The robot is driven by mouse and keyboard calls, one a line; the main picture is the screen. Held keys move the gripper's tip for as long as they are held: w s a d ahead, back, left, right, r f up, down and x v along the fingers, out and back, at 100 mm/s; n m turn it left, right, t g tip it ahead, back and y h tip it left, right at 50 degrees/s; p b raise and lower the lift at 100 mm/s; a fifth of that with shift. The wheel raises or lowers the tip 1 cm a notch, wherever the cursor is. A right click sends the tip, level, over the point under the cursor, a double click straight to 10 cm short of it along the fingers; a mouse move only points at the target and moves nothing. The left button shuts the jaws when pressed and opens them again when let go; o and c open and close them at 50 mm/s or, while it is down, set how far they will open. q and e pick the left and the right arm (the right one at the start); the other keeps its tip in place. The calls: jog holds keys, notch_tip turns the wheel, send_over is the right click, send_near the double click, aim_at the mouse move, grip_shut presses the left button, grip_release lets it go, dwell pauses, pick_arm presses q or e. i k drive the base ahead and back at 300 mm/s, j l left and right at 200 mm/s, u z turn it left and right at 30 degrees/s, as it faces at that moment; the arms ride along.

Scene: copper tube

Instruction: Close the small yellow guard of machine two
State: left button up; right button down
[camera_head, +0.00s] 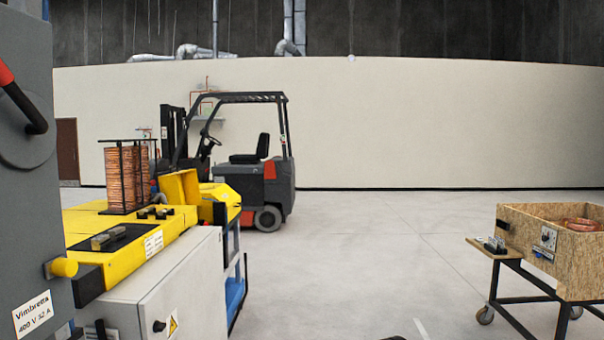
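A yellow machine (176,222) with a grey cabinet front (165,285) stands at the left. A small yellow guard (180,187) stands raised and tilted at the far right end of its top, beside a rounded yellow housing (220,192). The guard looks open, though its hinge is too small to make out. No label in view marks this as machine two. Neither of my grippers is in view. A dark sliver at the bottom edge is too cut off to identify.
A grey cabinet (30,210) with a red-handled lever fills the left edge. Copper coils (127,178) stand on the machine. A forklift (262,180) is parked behind. A wooden crate (535,232) on a wheeled cart stands at right. The middle floor is clear.

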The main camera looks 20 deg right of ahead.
aim_at(181, 189)
jog(key=i+l+z, duration=0.35)
jog(key=i, duration=0.8)
jog(key=i+l+z, duration=0.1)
jog(key=i+z, duration=0.25)
jog(key=i, duration=0.85)
